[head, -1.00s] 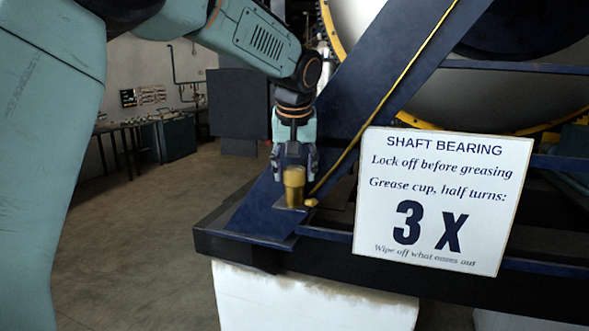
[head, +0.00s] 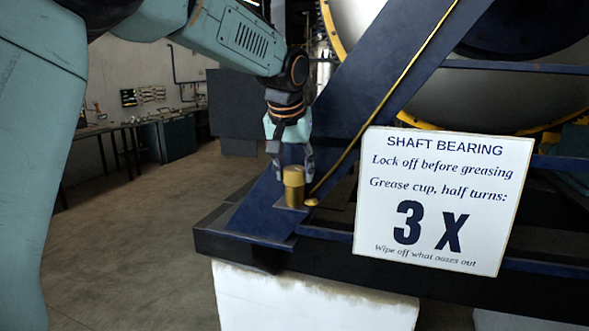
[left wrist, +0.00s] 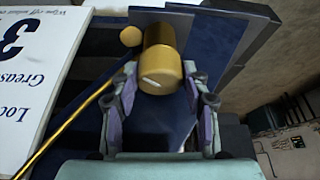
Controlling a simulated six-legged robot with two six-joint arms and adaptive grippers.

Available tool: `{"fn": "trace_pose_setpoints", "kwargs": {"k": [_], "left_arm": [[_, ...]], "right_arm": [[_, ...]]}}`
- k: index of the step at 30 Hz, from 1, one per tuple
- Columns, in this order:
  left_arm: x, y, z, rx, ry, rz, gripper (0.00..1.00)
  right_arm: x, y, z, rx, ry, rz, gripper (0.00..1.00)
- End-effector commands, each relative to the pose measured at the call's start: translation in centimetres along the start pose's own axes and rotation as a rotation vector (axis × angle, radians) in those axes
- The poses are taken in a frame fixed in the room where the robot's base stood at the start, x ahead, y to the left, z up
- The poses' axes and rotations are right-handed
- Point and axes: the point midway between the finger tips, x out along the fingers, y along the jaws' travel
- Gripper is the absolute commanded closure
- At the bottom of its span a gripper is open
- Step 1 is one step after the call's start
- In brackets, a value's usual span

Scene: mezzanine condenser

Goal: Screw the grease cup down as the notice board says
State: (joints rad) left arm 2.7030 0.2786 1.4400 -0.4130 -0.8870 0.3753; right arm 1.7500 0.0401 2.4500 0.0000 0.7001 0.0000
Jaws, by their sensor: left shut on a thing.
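The brass grease cup (head: 293,192) stands upright on the blue frame's ledge. Its rounded cap shows in the left wrist view (left wrist: 160,74), with a pale line mark across the top. My left gripper (head: 293,174) points down over it and is shut on the cap, one finger on each side; both fingers also show in the left wrist view (left wrist: 160,84). The white notice board (head: 435,188) reads "SHAFT BEARING", "Lock off before greasing", "Grease cup, half turns: 3 x" and "Wipe off what oozes out". My right gripper is in neither view.
A small yellow-brown blob (head: 312,202) sits beside the cup's base. A thin yellow pipe (head: 385,102) runs up the slanted blue beam (head: 362,88). A white plinth (head: 310,300) supports the dark frame. Floor (head: 145,235) at left is open.

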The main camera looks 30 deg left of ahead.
Motion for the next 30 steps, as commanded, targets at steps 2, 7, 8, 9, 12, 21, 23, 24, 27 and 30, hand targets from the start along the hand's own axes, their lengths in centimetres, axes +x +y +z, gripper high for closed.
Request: {"fn": "trace_pose_setpoints", "kwargs": {"k": [2, 7, 8, 9, 12, 21, 23, 24, 27, 30], "left_arm": [[0.02, -0.1, 0.01, 0.062, 0.0, 0.029, 0.85], [0.04, -0.19, -0.01, 0.209, 0.0, 0.092, 0.85], [0.05, -0.21, -0.02, 0.236, 0.0, 0.102, 0.85], [0.05, -0.23, -0.03, 0.27, 0.0, 0.117, 0.85], [0.05, -0.28, -0.09, 0.358, 0.001, 0.153, 0.85], [0.13, -0.45, -0.18, 0.621, 0.001, 0.261, 0.85], [0.14, -0.46, -0.17, 0.673, 0.0, 0.284, 0.85], [0.14, -0.48, -0.23, 0.71, 0.001, 0.297, 0.85], [0.18, -0.52, -0.26, 0.798, 0.0, 0.333, 0.85], [0.22, -0.55, -0.28, 0.884, -0.001, 0.369, 0.85]], "right_arm": [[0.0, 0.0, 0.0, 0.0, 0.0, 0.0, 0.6], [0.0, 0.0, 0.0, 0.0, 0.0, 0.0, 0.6], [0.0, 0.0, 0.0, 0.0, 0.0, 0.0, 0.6], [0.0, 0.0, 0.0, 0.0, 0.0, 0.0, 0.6], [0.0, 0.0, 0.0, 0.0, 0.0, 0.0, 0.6], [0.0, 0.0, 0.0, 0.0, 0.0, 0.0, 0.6], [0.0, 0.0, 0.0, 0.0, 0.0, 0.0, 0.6], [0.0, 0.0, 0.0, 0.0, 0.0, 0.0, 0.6], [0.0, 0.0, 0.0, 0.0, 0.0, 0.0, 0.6], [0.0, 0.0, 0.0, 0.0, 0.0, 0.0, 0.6]]}}
